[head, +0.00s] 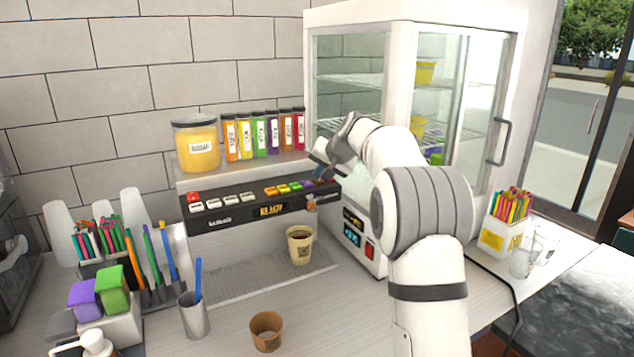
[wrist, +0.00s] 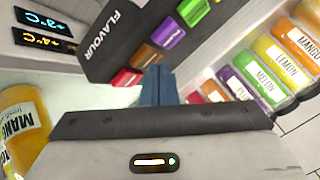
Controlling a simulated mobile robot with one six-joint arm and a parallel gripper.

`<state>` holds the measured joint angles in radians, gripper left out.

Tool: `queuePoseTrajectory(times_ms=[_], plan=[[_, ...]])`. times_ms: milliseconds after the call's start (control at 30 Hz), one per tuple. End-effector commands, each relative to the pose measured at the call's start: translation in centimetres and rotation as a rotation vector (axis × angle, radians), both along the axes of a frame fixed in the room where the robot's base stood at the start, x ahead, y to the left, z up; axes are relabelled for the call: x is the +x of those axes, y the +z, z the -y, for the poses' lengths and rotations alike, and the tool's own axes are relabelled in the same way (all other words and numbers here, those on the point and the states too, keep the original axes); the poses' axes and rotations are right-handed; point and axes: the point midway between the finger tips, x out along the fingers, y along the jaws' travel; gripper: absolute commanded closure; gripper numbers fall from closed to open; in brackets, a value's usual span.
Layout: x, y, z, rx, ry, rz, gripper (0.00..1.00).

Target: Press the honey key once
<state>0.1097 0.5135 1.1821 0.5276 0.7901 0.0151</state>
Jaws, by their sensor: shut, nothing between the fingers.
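The black key panel (head: 240,212) runs along the front of the machine, with white keys at left and coloured flavour keys (head: 283,189) at right. In the wrist view the panel (wrist: 125,35) reads "FLAVOUR" beside a red key (wrist: 126,78), a brown key (wrist: 147,56), a purple key (wrist: 171,37) and a green key (wrist: 194,10). Their small labels are not readable, so I cannot tell which is honey. My gripper (head: 318,173) is shut and empty at the panel's right end. Its blue fingertips (wrist: 158,70) appear close to the brown and red keys; contact is unclear.
Syrup bottles (head: 260,135) and a yellow jar (head: 196,146) stand on the shelf above the panel. A filled cup (head: 300,246) stands below it; a brown cup (head: 266,331) is in front. A glass display cabinet (head: 345,75) is close behind my arm.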

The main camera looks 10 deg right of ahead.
Motion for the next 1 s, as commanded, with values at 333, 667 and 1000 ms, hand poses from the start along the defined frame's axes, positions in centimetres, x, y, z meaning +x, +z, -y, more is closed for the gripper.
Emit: queuePoseTrajectory(times_ms=[333, 667, 1000], plan=[[0.0, -0.5, -0.01, 0.0, 0.0, 0.0, 1.0], [-0.01, -0.78, -0.04, 0.0, 0.001, -0.001, 1.0], [-0.01, -0.37, -0.07, 0.0, 0.001, -0.002, 1.0]])
